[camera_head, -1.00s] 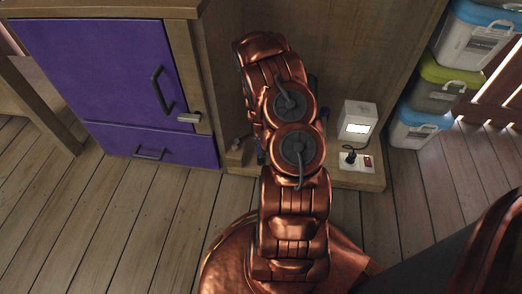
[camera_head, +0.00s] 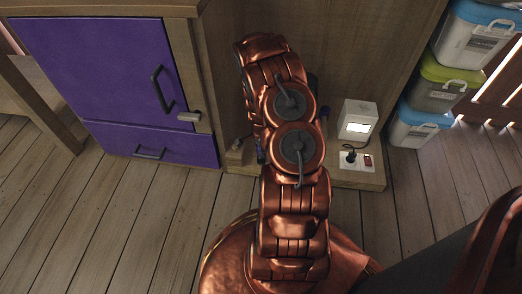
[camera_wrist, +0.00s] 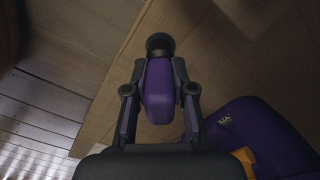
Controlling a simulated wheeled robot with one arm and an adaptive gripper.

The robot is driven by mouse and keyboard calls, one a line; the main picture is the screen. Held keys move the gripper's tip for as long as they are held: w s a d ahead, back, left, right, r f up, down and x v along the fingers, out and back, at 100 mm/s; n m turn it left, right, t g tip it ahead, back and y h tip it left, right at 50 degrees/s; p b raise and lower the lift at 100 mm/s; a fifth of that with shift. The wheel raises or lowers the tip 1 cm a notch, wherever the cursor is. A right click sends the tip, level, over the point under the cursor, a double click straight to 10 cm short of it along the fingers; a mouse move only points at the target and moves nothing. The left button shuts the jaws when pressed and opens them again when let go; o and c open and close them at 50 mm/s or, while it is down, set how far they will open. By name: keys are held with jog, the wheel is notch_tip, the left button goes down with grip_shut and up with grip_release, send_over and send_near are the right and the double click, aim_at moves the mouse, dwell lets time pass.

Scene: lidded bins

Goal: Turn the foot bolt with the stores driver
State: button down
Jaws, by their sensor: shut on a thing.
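In the wrist view my gripper (camera_wrist: 160,72) is shut on a purple handle with a round black end, which I take as the stores driver (camera_wrist: 158,95). The handle sits between the two dark fingers, and its black end points away from the wrist. In the head view my copper arm covers the gripper and most of what is in front of it. I cannot make out the foot bolt for certain in either view. A small fitting (camera_head: 236,147) stands on the low wooden plinth left of my arm.
A purple cabinet (camera_head: 90,80) with dark handles stands at the left. A white box (camera_head: 357,120) and a socket strip (camera_head: 357,161) with a plug sit on the plinth (camera_head: 345,181). Lidded bins (camera_head: 445,88) are stacked at the right. A purple body (camera_wrist: 265,140) lies right in the wrist view.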

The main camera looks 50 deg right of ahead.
jog(key=shift+f, duration=0.45)
jog(key=shift+f+m+b, duration=0.1)
jog(key=shift+m+b, duration=0.4)
jog(key=shift+b, duration=0.05)
jog(key=shift+m+b, duration=0.95)
jog(key=shift+m, duration=1.55)
jog(key=m+b, duration=0.1)
jog(key=m, duration=0.3)
jog(key=shift+d+m, duration=0.1)
jog(key=shift+m, duration=1)
